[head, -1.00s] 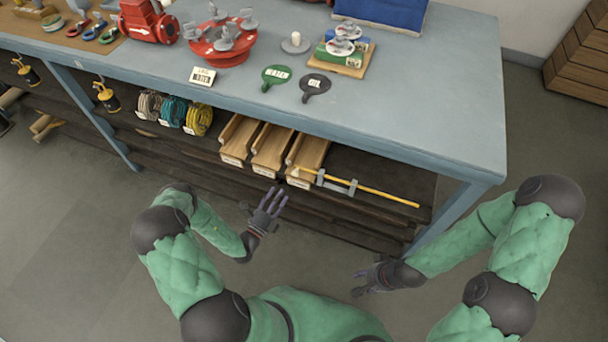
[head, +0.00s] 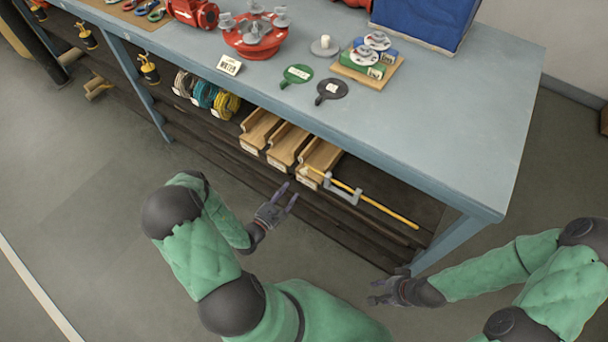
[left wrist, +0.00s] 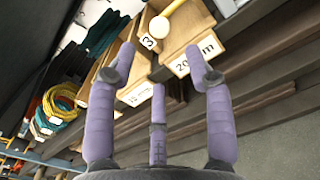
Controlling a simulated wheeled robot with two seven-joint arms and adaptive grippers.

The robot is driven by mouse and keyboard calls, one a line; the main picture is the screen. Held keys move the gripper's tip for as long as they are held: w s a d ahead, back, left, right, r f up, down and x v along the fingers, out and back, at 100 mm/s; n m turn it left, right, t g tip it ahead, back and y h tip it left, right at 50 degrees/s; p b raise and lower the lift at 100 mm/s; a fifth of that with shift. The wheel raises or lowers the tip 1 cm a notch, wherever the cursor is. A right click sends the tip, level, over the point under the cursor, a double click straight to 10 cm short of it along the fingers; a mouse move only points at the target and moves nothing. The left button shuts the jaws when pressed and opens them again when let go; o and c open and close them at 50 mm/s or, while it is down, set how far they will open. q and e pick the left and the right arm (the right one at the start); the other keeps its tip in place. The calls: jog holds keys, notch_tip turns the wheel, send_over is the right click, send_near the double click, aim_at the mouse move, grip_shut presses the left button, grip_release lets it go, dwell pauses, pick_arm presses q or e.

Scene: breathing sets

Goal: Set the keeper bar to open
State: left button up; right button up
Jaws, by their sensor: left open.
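A long yellow bar (head: 385,209), which I take for the keeper bar, lies along the front of the lower shelf under the workbench. It runs through a grey bracket (head: 343,191) with two upright ends. Its left end has a pale yellow knob (left wrist: 160,26), seen in the left wrist view in front of a wooden bin. My left gripper (head: 287,194) is open and empty, in front of the shelf, left of and below the bar's knob end. Its spread fingers (left wrist: 167,62) show in the left wrist view, apart from the knob. My right gripper (head: 373,292) looks open and empty, low near the bench's right leg.
Wooden bins (head: 287,143) with size labels stand on the shelf left of the bar. Coiled hoses (head: 207,95) lie further left. The blue workbench (head: 440,130) overhangs the shelf, with a red flange (head: 254,36) on top. Its leg (head: 455,237) stands right of the bar.

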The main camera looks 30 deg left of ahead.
aim_at(302, 173)
pick_arm(q)
jog(key=w, duration=0.3)
jog(key=w+b, duration=0.1)
jog(key=w, duration=0.2)
jog(key=w+b, duration=0.1)
jog(key=w, duration=0.2)
jog(key=shift+w+d, duration=0.4)
pick_arm(e)
notch_tip(302, 173, down, 3)
jog(key=shift+r, duration=0.2)
pick_arm(q)
grip_shut()
jog(key=d, duration=0.5)
jog(key=shift+s+p, duration=0.25)
jog(key=shift+p, duration=0.15)
grip_release()
pick_arm(e)
jog(key=shift+s+d+r, duration=0.1)
jog(key=shift+d+r, duration=0.5)
jog(key=shift+d, duration=0.05)
